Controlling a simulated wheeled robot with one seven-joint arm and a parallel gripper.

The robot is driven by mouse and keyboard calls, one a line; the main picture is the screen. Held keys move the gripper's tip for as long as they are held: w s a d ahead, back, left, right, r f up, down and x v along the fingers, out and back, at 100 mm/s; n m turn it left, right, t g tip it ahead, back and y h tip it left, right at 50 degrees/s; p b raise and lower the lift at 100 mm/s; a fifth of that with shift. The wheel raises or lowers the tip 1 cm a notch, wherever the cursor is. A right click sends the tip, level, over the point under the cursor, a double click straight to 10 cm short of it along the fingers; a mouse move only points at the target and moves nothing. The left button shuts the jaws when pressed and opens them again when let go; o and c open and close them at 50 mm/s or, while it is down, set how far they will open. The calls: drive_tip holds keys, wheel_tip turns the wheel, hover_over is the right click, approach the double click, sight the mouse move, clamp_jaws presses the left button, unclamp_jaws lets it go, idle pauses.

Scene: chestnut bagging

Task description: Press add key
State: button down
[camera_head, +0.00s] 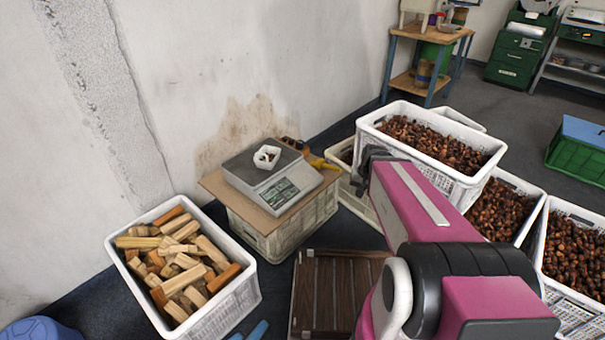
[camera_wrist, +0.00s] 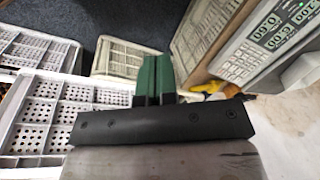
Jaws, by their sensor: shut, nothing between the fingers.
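The scale (camera_head: 272,178) stands on a cardboard sheet over an upturned crate by the wall, with a small white tray (camera_head: 267,156) holding a few dark bits on its plate. Its front panel has a display (camera_head: 278,193) and keys; the add key cannot be singled out. The wrist view shows the lit display (camera_wrist: 279,27) and pale key rows (camera_wrist: 240,66) at the upper right. My gripper (camera_wrist: 154,62) has its green fingers shut and empty, left of the panel and apart from it. In the head view my arm hides the fingertips.
A white crate of wood blocks (camera_head: 245,292) stands front left. Crates of chestnuts (camera_head: 450,182) fill the right side, close to my arm. A brown slatted board (camera_head: 310,290) lies on the floor.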

drive_tip(key=w+a+f+m+t+y, duration=0.2)
drive_tip(key=w+a+m, duration=0.25)
drive_tip(key=w, duration=0.35)
drive_tip(key=w+a+f+m+t+y, duration=0.2)
drive_tip(key=w+a+m+y, duration=0.1)
drive_tip(key=w+a, duration=0.35)
drive_tip(key=m+t+y, duration=0.1)
drive_tip(key=m+t, duration=0.4)
drive_tip(key=m, duration=0.7)
hover_over(313, 172)
drive_tip(key=s+d, duration=0.3)
drive_tip(key=shift+f, duration=1.3)
drive_tip(key=shift+f, duration=0.1)
drive_tip(key=shift+w+a+f, duration=0.3)
drive_tip(key=shift+a+f, duration=0.05)
drive_tip(key=shift+f, duration=1)
drive_tip(key=shift+w+a+f, duration=0.25)
drive_tip(key=shift+a+f, duration=0.15)
drive_tip(key=shift+f, duration=1)
drive_tip(key=shift+w+a+f, duration=0.3)
drive_tip(key=shift+a+f, duration=0.05)
drive_tip(key=shift+f, duration=1)
drive_tip(key=shift+f, duration=0.15)
drive_tip(key=shift+w+a+f, duration=0.1)
drive_tip(key=shift+f, duration=0.15)
